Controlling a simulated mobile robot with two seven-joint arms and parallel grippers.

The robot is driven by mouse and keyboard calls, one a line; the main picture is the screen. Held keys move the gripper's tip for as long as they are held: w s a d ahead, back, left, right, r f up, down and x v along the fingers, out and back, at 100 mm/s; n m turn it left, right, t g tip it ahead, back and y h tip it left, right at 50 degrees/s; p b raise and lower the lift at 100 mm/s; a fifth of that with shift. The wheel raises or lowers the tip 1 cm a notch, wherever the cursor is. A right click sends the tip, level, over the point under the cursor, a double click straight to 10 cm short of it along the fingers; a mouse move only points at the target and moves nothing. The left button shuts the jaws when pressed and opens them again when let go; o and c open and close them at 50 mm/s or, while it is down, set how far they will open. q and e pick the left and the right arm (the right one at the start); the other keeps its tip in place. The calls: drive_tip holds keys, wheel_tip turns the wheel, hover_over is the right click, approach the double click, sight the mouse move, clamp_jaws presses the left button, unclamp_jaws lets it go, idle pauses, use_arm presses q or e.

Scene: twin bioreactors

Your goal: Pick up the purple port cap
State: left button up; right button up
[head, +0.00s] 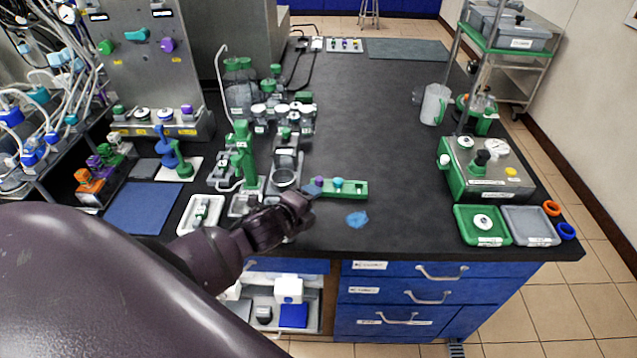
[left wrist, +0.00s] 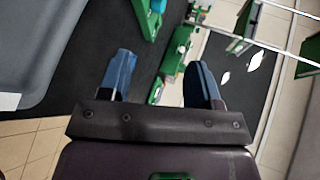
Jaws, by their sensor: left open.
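A small purple cap (head: 319,181) sits at the left end of a green holder (head: 355,190) near the front edge of the black bench, beside a teal cap (head: 338,183). My left gripper (head: 309,197) is just left of and in front of the purple cap, partly overlapping the holder's left end in the head view. In the left wrist view its blue fingers (left wrist: 162,75) are spread with nothing between them. A green piece (left wrist: 175,55) lies beyond the fingers there; I cannot make out the purple cap in that view. My right gripper is not in view.
A blue crumpled piece (head: 357,219) lies right of the gripper. Glass vessels with green parts (head: 284,178) stand close behind and left. A white tray (head: 190,222) is to the left. A green-framed device (head: 485,170) stands right; the bench's middle is clear.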

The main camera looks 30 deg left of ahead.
sight(317, 182)
use_arm(q)
drive_tip(key=m, duration=0.1)
drive_tip(key=w+m, duration=0.1)
drive_tip(key=shift+a+r+m, duration=0.2)
drive_tip(key=shift+a+m, duration=0.1)
drive_tip(key=shift+a, duration=0.05)
drive_tip(key=m, duration=0.1)
drive_tip(key=a+m, duration=0.1)
drive_tip(key=m, duration=0.1)
drive_tip(key=m+y, duration=0.1)
drive_tip(key=shift+w+a, duration=0.15)
drive_tip(key=shift+w, duration=0.15)
drive_tip(key=m, duration=0.2)
drive_tip(key=a+m, duration=0.1)
drive_tip(key=m, duration=0.1)
drive_tip(key=shift+s+y, duration=0.1)
drive_tip(key=shift+y, duration=0.3)
drive_tip(key=m, duration=0.4)
drive_tip(key=shift+a+f+y, duration=0.15)
drive_tip(key=shift+a+y, duration=0.15)
drive_tip(key=x, duration=0.5)
drive_tip(key=shift+f, duration=0.2)
drive_tip(key=shift+g, duration=0.3)
drive_tip(key=shift+f+b+x, duration=0.2)
drive_tip(key=shift+b+x, duration=0.3)
drive_tip(key=shift+x, duration=2.25)
drive_tip(key=shift+s+d+f, duration=0.1)
drive_tip(key=shift+s+f, duration=0.1)
drive_tip(key=shift+f, duration=0.05)
drive_tip(key=c, duration=1)
